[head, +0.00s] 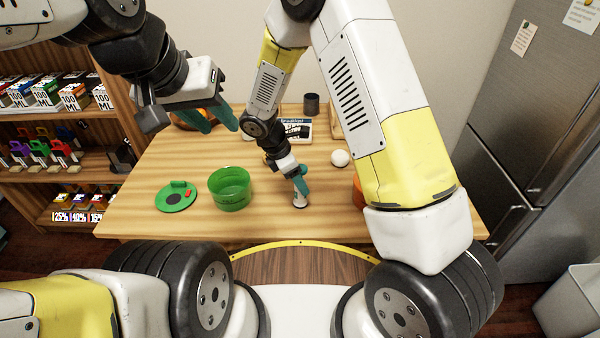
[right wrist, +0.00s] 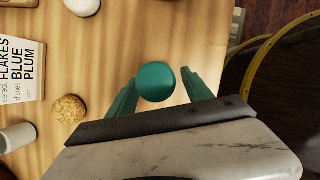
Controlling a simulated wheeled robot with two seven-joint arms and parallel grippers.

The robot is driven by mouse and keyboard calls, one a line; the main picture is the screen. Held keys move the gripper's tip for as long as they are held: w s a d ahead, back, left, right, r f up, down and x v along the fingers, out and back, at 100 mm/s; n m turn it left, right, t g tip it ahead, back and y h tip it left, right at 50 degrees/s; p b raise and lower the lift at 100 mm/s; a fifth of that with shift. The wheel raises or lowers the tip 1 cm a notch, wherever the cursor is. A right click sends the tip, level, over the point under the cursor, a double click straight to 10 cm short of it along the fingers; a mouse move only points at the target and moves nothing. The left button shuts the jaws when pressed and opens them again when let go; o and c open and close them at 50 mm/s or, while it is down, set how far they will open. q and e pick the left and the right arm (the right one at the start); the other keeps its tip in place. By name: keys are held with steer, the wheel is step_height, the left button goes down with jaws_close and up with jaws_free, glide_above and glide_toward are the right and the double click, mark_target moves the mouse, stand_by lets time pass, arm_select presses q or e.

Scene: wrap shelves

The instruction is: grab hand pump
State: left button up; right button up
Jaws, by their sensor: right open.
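A small upright object, which I take for the hand pump (head: 300,201), stands on the wooden table with a pale body. In the right wrist view its round teal top (right wrist: 155,82) seems to lie between my right gripper's fingers. My right gripper (head: 300,182) is right above or around it, with its teal fingers (right wrist: 165,88) apart, one on each side. I cannot tell whether they touch it; part of it is hidden in the head view. My left gripper (head: 222,130) is in the air over the table's left rear, fingers apart and empty.
A green pot (head: 231,190) and green lid (head: 176,197) sit left on the table. A white ball (head: 340,158), a printed box (head: 297,129) and a dark cup (head: 311,103) stand behind. Shelves (head: 60,112) are left, a fridge (head: 520,130) right.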

steer(key=shift+w+d+f, duration=0.15)
steer(key=shift+d+f, duration=0.15)
steer(key=shift+f, duration=0.35)
jaws_close()
steer(key=shift+r, duration=0.15)
